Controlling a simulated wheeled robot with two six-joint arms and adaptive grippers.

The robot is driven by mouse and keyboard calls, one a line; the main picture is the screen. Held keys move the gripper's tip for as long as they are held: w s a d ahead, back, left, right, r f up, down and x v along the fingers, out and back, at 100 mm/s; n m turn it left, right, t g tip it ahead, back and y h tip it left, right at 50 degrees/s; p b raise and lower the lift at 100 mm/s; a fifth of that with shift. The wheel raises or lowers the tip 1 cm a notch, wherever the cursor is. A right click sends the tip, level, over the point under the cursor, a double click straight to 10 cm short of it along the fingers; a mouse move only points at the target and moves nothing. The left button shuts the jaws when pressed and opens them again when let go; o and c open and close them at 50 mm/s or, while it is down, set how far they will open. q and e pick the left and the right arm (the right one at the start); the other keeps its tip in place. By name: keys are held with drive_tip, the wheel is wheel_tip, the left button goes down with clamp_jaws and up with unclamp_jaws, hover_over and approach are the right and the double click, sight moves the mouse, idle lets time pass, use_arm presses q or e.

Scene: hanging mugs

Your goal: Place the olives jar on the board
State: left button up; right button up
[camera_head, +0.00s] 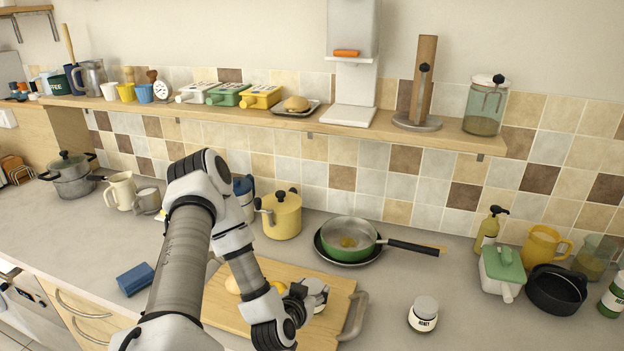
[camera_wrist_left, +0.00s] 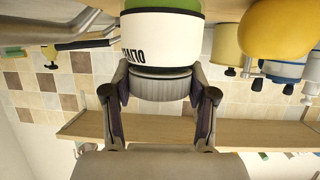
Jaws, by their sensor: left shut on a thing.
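The olives jar (camera_wrist_left: 160,35) is in my left gripper (camera_wrist_left: 158,82), which is shut around its grey lid. In the left wrist view its white label and green upper area show upside down. In the head view the jar (camera_head: 317,290) appears at the gripper (camera_head: 304,293), over the right part of the wooden board (camera_head: 330,327). My arm hides part of both. I cannot tell whether the jar touches the board. My right gripper is not in view.
A yellow lemon (camera_head: 279,287) lies on the board. A honey jar (camera_head: 423,315) stands right of the board, past its metal handle (camera_head: 354,316). A green pan (camera_head: 348,243) and a yellow pot (camera_head: 281,215) stand behind. A blue sponge (camera_head: 135,279) lies left.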

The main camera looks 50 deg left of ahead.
use_arm(q)
drive_tip(key=shift+f, duration=0.25)
idle(0.3)
drive_tip(key=o, duration=1.4)
drive_tip(key=shift+o, duration=0.2)
drive_tip(key=shift+o, duration=1.3)
drive_tip(key=shift+r, duration=0.1)
